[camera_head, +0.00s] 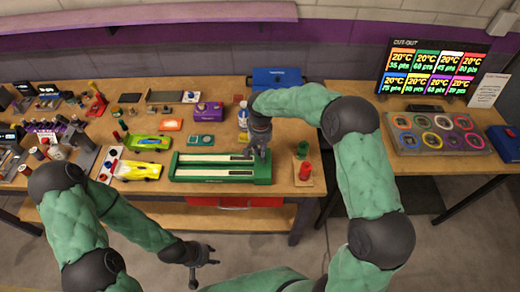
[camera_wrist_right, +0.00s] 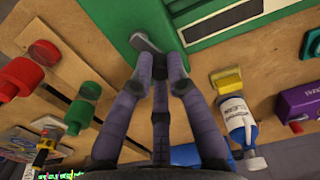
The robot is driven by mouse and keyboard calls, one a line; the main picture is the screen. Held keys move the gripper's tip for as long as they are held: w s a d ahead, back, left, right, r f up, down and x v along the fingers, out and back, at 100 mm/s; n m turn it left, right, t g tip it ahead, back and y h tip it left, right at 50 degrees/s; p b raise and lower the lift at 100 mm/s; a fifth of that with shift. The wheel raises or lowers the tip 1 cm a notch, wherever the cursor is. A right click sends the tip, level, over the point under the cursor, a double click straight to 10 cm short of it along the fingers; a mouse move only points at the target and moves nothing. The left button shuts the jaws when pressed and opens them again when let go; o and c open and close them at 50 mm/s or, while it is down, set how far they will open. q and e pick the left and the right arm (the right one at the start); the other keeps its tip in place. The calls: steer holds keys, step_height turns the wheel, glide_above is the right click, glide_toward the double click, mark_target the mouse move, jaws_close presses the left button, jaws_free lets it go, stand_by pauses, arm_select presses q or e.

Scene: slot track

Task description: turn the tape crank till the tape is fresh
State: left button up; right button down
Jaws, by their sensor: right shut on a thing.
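The green tape unit (camera_head: 185,178) lies on the wooden table with two long pale strips (camera_head: 215,172) along its top. Its green end shows in the right wrist view (camera_wrist_right: 120,20). There a small grey crank (camera_wrist_right: 143,41) sticks out at that end. My right gripper (camera_head: 258,153) is at the unit's right end. Its fingertips (camera_wrist_right: 162,60) are closed together on the crank and cover part of it. My left gripper (camera_head: 205,265) hangs empty in front of the table, fingers apart. I cannot tell how worn the tape is.
Yellow (camera_head: 136,170) and green toy cars (camera_head: 148,142) lie left of the unit. Red and green pegs stand on a small board (camera_head: 299,178) to its right. A bottle (camera_wrist_right: 236,118) and a purple box (camera_head: 208,111) are behind it. The left gripper has free room before the table.

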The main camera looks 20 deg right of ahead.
steer(key=c, duration=1.2)
jaws_free()
step_height(320, 180, up, 12)
